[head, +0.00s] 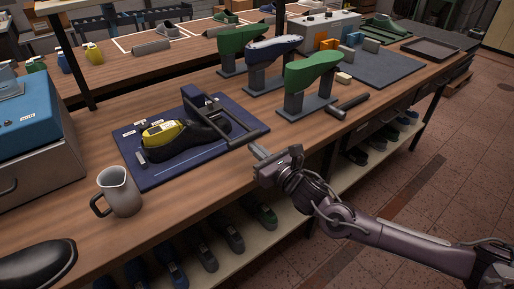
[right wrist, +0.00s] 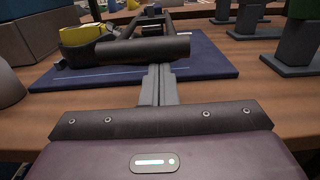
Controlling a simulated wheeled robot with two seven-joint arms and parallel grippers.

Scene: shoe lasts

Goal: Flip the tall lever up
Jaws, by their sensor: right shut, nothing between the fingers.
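A dark blue board (head: 165,178) lies on the wooden bench with a clamp fixture on it. The fixture's grey lever (head: 232,112) lies low, slanting toward the bench's front edge, and ends in a dark crosswise handle (head: 247,138). In the right wrist view the handle (right wrist: 140,50) is a dark cylinder just beyond my fingertips. A black shoe (head: 200,143) with a yellow last (head: 166,133) sits in the fixture. My right gripper (head: 257,150) is shut and empty, just in front of the handle at the bench edge; it also shows in the right wrist view (right wrist: 158,72). I cannot tell whether it touches the handle. My left gripper is out of view.
A grey mug (head: 120,190) stands left of the board. Green lasts (head: 312,70) on dark stands and a hammer (head: 347,106) are to the right. A blue machine (head: 35,125) is at the left. Shoes fill the shelf (head: 300,203) below.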

